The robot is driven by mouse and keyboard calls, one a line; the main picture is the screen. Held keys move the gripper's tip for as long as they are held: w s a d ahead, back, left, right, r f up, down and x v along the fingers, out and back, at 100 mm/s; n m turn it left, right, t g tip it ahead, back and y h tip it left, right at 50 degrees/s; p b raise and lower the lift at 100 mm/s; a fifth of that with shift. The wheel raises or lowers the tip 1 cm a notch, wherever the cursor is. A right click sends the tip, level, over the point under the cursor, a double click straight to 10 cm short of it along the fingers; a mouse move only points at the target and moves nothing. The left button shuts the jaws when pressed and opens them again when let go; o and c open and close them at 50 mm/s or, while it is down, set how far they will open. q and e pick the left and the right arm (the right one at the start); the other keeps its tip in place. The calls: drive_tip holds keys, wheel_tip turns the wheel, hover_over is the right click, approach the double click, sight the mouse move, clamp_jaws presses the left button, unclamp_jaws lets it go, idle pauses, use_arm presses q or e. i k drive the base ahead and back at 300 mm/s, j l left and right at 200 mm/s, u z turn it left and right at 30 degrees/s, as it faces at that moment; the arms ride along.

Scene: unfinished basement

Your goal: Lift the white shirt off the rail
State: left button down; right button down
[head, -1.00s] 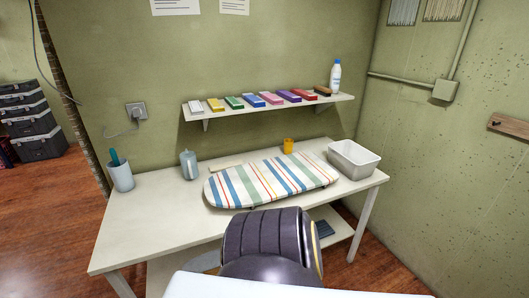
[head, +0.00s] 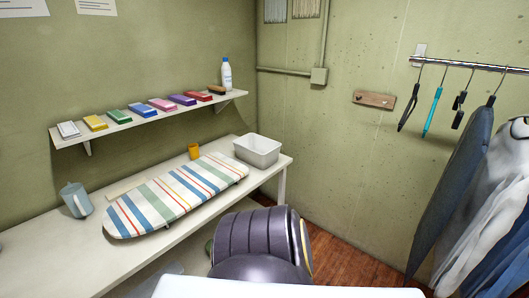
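The metal rail (head: 455,64) comes off the right-hand wall and runs out of the picture at the right edge. A dark blue-grey garment (head: 452,190) hangs from it on a dark hanger. Just right of that, a pale whitish garment (head: 507,160) with a dark print is cut off by the picture edge. Light grey-blue cloth (head: 480,245) hangs below it. I cannot tell whether any of this is the white shirt.
A black hanger (head: 408,107), a teal hanger (head: 432,112) and another dark hanger (head: 459,108) hang on the rail. A table (head: 65,255) with a striped ironing board (head: 175,195) and a white basin (head: 257,150) stands left. A shelf (head: 135,122) is above it.

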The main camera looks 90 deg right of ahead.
sight(496, 196)
drive_tip(key=z, duration=4.55)
